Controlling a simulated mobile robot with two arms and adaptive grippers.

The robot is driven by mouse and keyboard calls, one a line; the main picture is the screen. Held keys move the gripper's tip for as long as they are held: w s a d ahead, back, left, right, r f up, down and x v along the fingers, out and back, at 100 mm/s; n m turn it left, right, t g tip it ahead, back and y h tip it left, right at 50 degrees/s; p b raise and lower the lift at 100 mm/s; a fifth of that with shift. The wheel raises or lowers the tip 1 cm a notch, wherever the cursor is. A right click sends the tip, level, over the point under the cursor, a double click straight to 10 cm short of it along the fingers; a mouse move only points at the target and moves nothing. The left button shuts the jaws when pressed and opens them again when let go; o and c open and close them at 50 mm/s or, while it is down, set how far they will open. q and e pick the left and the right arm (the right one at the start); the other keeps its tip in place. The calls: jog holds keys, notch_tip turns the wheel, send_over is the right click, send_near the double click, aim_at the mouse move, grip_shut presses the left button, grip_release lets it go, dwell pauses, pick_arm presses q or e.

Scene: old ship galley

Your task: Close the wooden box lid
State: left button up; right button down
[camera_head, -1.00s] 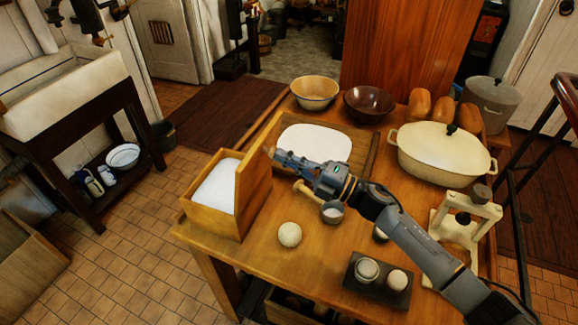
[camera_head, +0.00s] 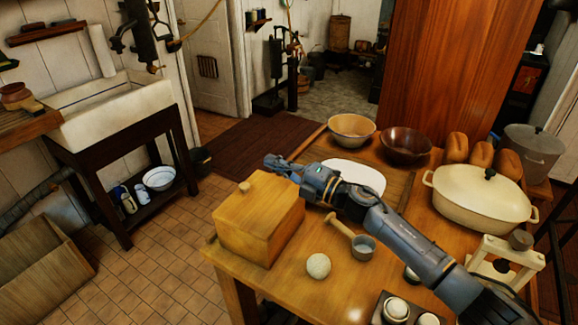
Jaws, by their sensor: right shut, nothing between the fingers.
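The wooden box (camera_head: 241,237) stands at the left front corner of the wooden table. Its lid (camera_head: 262,203) lies flat over the top, and the white contents are hidden. A small knob shows at the lid's left part. My right gripper (camera_head: 272,163) is shut and empty, just above and behind the lid's far edge. I cannot tell whether it touches the lid. My left gripper is not in view.
A white dough sheet on a wooden board (camera_head: 398,190) lies behind my right arm. A round dough ball (camera_head: 318,265) and a metal scoop (camera_head: 361,247) lie right of the box. Bowls (camera_head: 352,130), bread loaves (camera_head: 480,153) and a cream casserole (camera_head: 481,197) stand at the back right.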

aim_at(243, 186)
jog(key=w+a+f+h+p, duration=0.1)
jog(key=a+f, duration=0.1)
jog(key=a, duration=0.1)
jog(key=w+a+f+g+h+p, duration=0.1)
jog(key=w+a+f, duration=0.1)
jog(key=a, duration=0.1)
jog(key=w+a+f+g+h+p, duration=0.1)
jog(key=w+a+f+h, duration=0.1)
jog(key=a+f, duration=0.1)
jog(key=shift+a, duration=0.1)
jog(key=shift+w+a+f+g+h+p, duration=0.1)
jog(key=shift+a+f+g+h+p, duration=0.1)
jog(key=shift+f+g+h+p, duration=0.25)
jog(key=shift+w+a+f+g+h+p, duration=0.15)
jog(key=shift+f+p, duration=0.15)
jog(key=shift+f, duration=0.3)
jog(key=shift+s, duration=0.1)
